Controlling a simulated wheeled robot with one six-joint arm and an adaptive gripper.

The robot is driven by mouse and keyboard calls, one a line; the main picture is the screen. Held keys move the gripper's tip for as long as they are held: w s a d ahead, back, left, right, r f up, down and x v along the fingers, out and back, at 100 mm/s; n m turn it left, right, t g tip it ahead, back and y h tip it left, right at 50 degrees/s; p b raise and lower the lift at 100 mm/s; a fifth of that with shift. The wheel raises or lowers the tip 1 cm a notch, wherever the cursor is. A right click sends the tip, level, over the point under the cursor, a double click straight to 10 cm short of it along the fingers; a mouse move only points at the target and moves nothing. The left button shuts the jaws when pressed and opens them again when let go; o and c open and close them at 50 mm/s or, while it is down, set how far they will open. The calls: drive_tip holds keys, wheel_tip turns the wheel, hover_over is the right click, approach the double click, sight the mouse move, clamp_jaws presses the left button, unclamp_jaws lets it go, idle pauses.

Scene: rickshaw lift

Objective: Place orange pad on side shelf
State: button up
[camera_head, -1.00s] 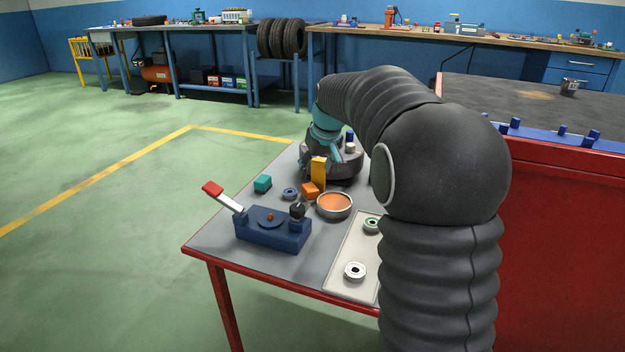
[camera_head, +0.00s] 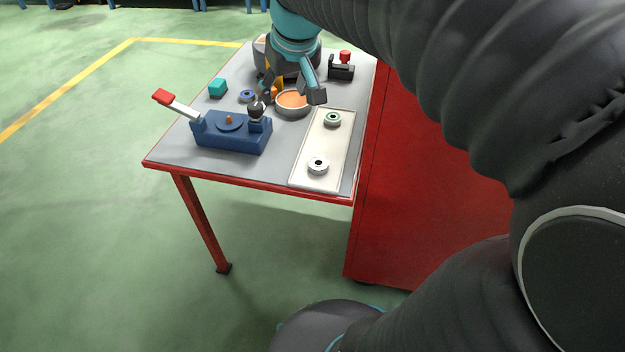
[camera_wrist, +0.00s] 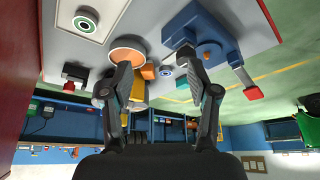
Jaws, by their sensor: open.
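An orange-faced round piece with a pale rim (camera_head: 292,101) sits on the grey side shelf with red edges (camera_head: 275,178). It also shows in the wrist view (camera_wrist: 128,53), beside one fingertip. A small orange block (camera_head: 277,89), partly hidden by my gripper, stands just behind it and shows in the wrist view (camera_wrist: 148,72). I cannot tell which of the two is the pad. My gripper (camera_head: 291,92) is open and empty above that part of the shelf, fingers spread, seen also in the wrist view (camera_wrist: 158,62).
A blue fixture (camera_head: 232,134) with a red-tipped lever stands front left. A teal block (camera_head: 218,88) and a blue ring (camera_head: 247,96) lie behind it. A black-and-red item (camera_head: 341,68) stands at the back right. A red cabinet (camera_head: 430,200) adjoins.

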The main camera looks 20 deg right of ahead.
drive_tip(key=s+f, duration=0.3)
drive_tip(key=s, duration=0.6)
drive_tip(key=s+a+f+m+p, duration=0.1)
drive_tip(key=s+f, duration=0.2)
drive_tip(key=s, duration=0.6)
drive_tip(key=shift+s+a+f+t, duration=0.3)
drive_tip(key=shift+f, duration=0.1)
